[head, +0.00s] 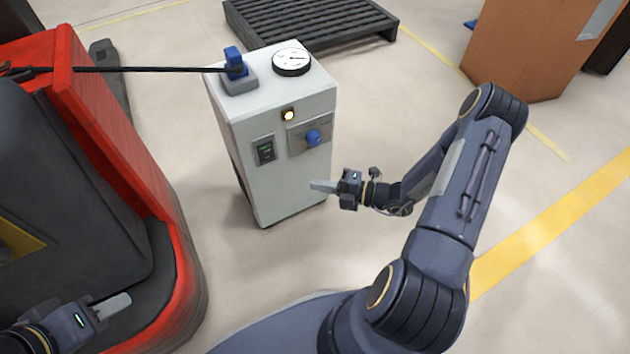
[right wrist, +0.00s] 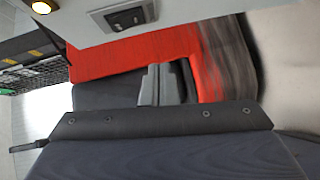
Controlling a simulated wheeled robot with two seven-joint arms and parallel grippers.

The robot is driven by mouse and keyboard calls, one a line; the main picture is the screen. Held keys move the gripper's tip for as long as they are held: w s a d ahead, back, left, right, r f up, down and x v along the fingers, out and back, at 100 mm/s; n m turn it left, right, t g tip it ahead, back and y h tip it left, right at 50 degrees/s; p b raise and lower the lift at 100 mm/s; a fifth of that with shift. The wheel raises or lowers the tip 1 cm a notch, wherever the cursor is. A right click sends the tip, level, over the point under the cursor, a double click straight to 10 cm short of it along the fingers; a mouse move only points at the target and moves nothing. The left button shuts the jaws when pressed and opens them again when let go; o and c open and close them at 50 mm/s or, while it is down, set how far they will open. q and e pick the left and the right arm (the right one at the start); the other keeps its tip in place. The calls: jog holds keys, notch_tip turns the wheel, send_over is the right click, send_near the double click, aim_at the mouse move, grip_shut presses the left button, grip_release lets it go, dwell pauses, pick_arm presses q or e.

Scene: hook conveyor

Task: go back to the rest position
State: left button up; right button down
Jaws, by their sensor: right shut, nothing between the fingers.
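My right gripper (head: 322,186) is in front of the grey control box, apart from the blue knob (head: 313,138) and a little below it. Its fingers are shut with nothing between them; they also show in the right wrist view (right wrist: 157,85). My left gripper (head: 112,306) is at the lower left of the head view, by the red vehicle. Its fingers are seen edge-on, so I cannot tell whether they are open or shut.
The grey control box (head: 240,160) has a lit yellow lamp (head: 288,115), a switch panel (head: 265,150), a gauge (head: 291,62) and a blue plug with a black cable. A red vehicle (head: 95,110) stands left. A dark pallet (head: 300,20) and brown carton (head: 530,45) stand behind. Floor at right is clear.

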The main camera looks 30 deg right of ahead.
dwell(0.4)
